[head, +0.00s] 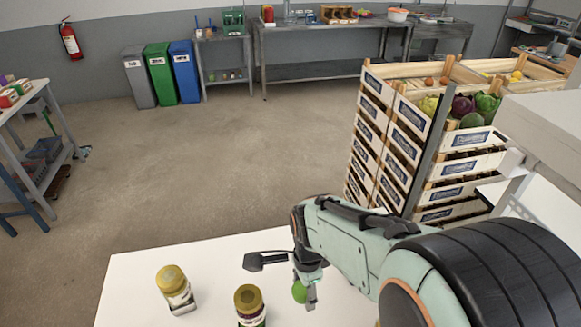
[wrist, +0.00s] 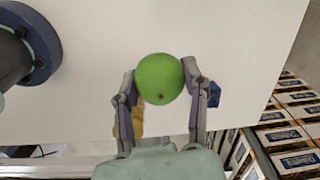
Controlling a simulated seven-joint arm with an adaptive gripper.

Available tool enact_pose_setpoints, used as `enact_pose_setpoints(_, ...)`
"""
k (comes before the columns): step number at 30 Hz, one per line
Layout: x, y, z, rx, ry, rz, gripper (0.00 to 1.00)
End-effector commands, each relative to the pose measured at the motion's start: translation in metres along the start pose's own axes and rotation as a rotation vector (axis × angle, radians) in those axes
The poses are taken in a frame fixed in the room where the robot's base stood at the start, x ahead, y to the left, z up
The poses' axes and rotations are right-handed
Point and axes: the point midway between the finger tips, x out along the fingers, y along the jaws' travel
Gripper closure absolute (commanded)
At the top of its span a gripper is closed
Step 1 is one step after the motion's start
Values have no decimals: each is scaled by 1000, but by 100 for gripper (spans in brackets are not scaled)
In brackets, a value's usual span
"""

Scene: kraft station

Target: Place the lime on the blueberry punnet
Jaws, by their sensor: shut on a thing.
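The lime (head: 299,291) is a round green fruit. It shows large in the wrist view (wrist: 160,79), pinched between both fingers of my gripper (wrist: 160,76). In the head view my gripper (head: 304,283) is over the white table (head: 135,285), near its right part. I cannot tell from these views how high the lime is above the table. I cannot make out the blueberry punnet for certain. A small dark blue thing (wrist: 214,95) shows beside the right finger in the wrist view, partly hidden, and I cannot tell what it is.
A brownish-yellow thing (wrist: 137,121) is partly behind the left finger. Stacked produce crates (head: 400,140) rise beyond the table at right. The table's far left is bare.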

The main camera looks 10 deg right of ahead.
Motion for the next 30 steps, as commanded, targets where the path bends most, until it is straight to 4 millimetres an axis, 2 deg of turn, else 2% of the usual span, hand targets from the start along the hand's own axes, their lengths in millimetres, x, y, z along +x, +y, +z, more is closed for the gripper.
enact_pose_setpoints(1,-2,4,-27,95,4,-2,90)
enact_pose_setpoints(3,-5,12,-56,198,9,-2,90)
enact_pose_setpoints(6,-7,25,-86,312,13,-1,90)
enact_pose_setpoints(10,-9,37,-108,397,16,-1,90)
enact_pose_setpoints(13,-6,36,-117,423,17,0,90)
enact_pose_setpoints(17,8,16,-133,428,17,2,90)
enact_pose_setpoints(24,44,-37,-170,425,16,4,90)
enact_pose_setpoints(30,81,-59,-186,425,17,1,90)
